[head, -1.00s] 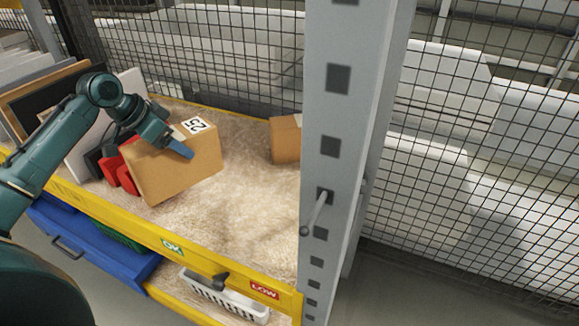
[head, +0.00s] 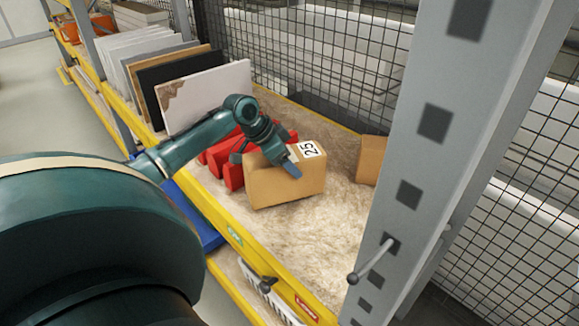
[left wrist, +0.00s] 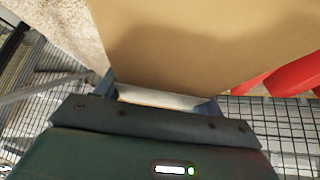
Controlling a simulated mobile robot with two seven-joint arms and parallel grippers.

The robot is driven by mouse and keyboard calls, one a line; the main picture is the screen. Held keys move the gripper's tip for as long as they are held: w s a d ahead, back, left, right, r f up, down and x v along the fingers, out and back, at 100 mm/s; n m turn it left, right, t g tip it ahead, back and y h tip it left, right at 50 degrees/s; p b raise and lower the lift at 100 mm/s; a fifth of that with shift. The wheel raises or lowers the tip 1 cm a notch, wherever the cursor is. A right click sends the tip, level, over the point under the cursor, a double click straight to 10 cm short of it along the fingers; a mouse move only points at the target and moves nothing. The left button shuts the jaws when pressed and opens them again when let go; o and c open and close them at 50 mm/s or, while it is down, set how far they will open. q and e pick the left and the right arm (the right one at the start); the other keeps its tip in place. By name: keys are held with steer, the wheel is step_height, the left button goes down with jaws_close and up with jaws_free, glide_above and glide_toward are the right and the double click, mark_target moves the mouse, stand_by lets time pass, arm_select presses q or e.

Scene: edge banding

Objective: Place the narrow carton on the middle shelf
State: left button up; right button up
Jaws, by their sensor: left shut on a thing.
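A brown carton (head: 270,187) with a white "25" label is on or just above the beige shelf deck (head: 305,236) behind a yellow beam; I cannot tell whether its base fully touches. My left gripper (head: 277,160) reaches over it from the left and is shut on it, one blue-grey finger lying on its near side. In the left wrist view the carton (left wrist: 190,40) fills the upper middle, between the fingers (left wrist: 160,93). A second brown carton (head: 371,160) stands farther right, partly hidden by the post. My right gripper is not in view.
Red objects (head: 222,158) stand close to the carton's left. Upright panels (head: 205,92) are farther left. A grey post (head: 425,150) with a pin (head: 370,262) rises at right. Wire mesh (head: 320,60) closes the back. The deck between carton and post is clear.

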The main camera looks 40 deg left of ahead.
mark_target(261, 159)
arm_select(q)
steer(key=shift+f, duration=1.05)
steer(key=shift+f, duration=0.15)
steer(key=o, duration=1.3)
steer(key=shift+c, duration=0.2)
steer(key=v, duration=1.2)
steer(key=shift+a, duration=0.1)
